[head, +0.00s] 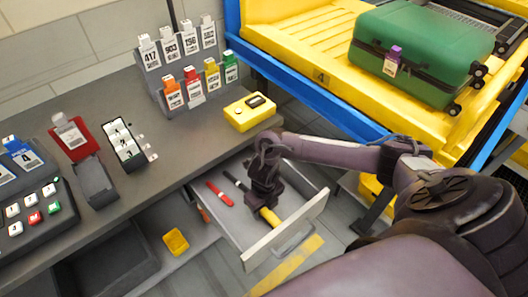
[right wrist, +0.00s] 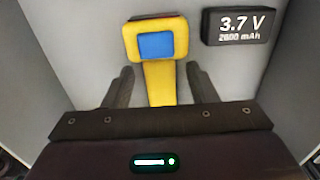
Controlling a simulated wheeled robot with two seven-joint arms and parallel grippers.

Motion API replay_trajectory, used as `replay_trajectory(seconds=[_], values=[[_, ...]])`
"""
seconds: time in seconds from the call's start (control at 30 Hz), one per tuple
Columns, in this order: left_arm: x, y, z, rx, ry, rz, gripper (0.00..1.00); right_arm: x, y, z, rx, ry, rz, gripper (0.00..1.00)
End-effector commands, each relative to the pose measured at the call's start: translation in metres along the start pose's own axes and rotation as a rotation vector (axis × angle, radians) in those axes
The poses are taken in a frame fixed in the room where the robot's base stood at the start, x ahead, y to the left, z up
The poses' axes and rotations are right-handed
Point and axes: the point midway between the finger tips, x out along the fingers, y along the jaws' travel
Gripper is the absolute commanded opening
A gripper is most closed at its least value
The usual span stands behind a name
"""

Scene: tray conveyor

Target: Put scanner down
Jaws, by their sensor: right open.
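The yellow scanner (right wrist: 157,75) with a blue screen lies in the open drawer (head: 285,245). In the head view only part of its yellow body (head: 270,217) shows below my right gripper (head: 264,200); the rest is hidden. In the right wrist view my right gripper (right wrist: 159,88) is open, with one finger on each side of the scanner's handle and a gap to both. My left gripper is not in view.
A black battery block (right wrist: 239,27) lies beside the scanner. A yellow device (head: 250,112) stands on the counter above. A green suitcase (head: 420,55) lies on the yellow conveyor tray (head: 290,35).

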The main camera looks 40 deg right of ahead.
Motion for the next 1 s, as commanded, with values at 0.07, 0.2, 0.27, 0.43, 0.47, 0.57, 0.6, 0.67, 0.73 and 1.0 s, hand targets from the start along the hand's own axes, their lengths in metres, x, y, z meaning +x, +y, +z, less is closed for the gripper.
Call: replay_trajectory(seconds=[0.07,0.2,0.27,0.43,0.47,0.57,0.6,0.67,0.73,1.0], values=[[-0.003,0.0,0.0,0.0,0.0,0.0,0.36,-0.007,0.0,0.001,-0.001,-0.002,0.0,0.52],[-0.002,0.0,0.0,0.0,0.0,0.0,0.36,-0.03,0.0,0.002,-0.003,-0.005,-0.001,0.52],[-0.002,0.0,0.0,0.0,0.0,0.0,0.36,-0.043,0.0,0.002,-0.003,-0.006,0.001,0.52],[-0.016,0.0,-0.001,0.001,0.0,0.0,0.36,-0.086,-0.001,0.002,-0.002,-0.006,-0.002,0.52],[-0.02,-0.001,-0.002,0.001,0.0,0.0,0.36,-0.093,-0.001,0.002,-0.001,-0.005,-0.002,0.52],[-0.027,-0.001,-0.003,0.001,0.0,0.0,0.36,-0.108,-0.001,0.001,0.0,-0.003,-0.002,0.52],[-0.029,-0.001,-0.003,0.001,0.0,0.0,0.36,-0.113,-0.001,0.002,-0.001,-0.004,-0.001,0.52],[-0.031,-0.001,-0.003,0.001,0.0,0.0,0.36,-0.117,0.0,0.001,-0.001,-0.003,0.0,0.52],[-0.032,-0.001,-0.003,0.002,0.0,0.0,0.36,-0.121,0.0,0.001,0.0,-0.001,0.0,0.52],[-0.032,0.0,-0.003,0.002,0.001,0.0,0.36,-0.122,0.0,0.0,0.001,0.0,0.001,0.52]])
